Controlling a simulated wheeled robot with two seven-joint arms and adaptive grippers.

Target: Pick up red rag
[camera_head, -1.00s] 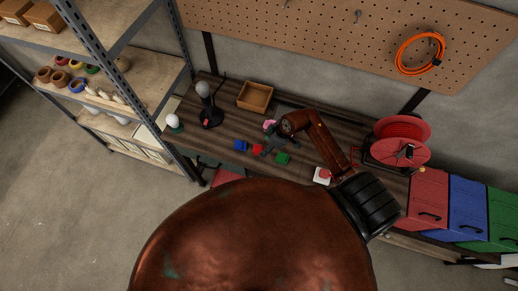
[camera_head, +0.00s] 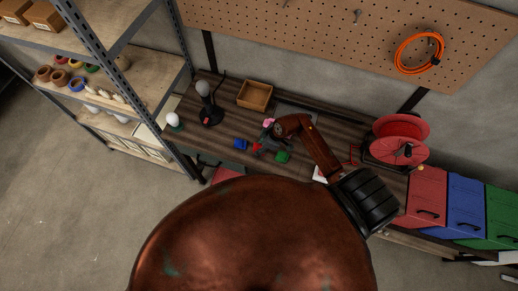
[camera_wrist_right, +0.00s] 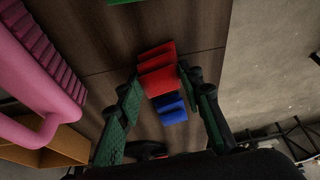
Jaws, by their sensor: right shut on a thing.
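The red rag (camera_head: 257,147) is a small folded cloth on the dark wooden bench in the head view. In the right wrist view the folded red rag (camera_wrist_right: 157,68) shows between the two green-padded fingers. My right gripper (camera_head: 260,151) is at the red rag and shut on it, partly covering it in the head view. The same gripper (camera_wrist_right: 157,85) fills the lower middle of the wrist view. Whether the rag is clear of the bench I cannot tell. My left gripper is in no view.
A blue rag (camera_head: 240,144) lies left of the red one, and a green rag (camera_head: 282,157) lies right. A wooden box (camera_head: 255,96) stands behind. A pink object (camera_wrist_right: 35,75) is close beside the gripper. A red cable reel (camera_head: 400,140) stands to the right on the bench.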

